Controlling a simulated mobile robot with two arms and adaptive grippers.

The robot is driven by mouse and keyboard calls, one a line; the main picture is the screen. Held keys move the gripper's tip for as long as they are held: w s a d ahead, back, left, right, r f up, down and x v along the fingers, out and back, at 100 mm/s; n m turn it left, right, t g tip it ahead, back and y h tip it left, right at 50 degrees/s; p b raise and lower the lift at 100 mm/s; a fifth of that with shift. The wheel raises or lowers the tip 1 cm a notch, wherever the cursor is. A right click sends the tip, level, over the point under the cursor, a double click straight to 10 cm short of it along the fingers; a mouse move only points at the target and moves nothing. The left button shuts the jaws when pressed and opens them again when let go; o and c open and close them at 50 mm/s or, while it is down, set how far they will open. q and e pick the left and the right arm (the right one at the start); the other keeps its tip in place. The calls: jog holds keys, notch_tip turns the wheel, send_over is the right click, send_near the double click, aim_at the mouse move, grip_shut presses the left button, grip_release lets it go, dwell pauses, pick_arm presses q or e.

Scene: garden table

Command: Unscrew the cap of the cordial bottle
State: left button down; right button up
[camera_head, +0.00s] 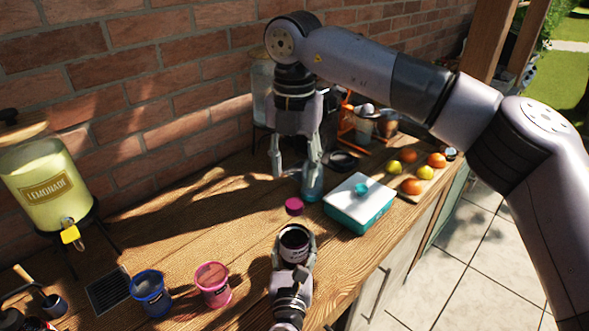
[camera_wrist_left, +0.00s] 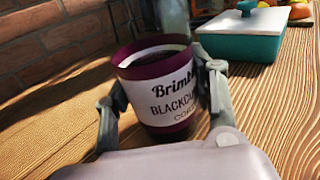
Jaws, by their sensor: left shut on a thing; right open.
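The cordial bottle (camera_head: 296,243) is a wide purple vessel with a white label reading "Blackcurrant"; it stands upright on the table. Its top looks open, with a dark inside and no cap on it, also in the left wrist view (camera_wrist_left: 160,95). My left gripper (camera_head: 294,256) is shut around its sides, one finger on each side. A magenta cap (camera_head: 294,206) lies on the table just behind the bottle. My right gripper (camera_head: 296,172) points down, open and empty, above and behind the cap. One of its fingers is in front of a blue bottle (camera_head: 313,184).
A teal box (camera_head: 358,213) with a white lid stands right of the cap. A fruit board (camera_head: 424,186) is behind it. Blue (camera_head: 151,292) and pink (camera_head: 213,284) tubs stand front left, a lemonade dispenser (camera_head: 48,187) far left. The left-centre table is clear.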

aim_at(294, 203)
jog(key=m, duration=0.7)
jog(key=shift+m, duration=0.4)
jog(key=m, duration=0.6)
jog(key=shift+f+m, duration=0.1)
jog(key=shift+m, duration=0.3)
jog(key=shift+f, duration=3.95)
jog(key=shift+c, duration=0.2)
grip_shut()
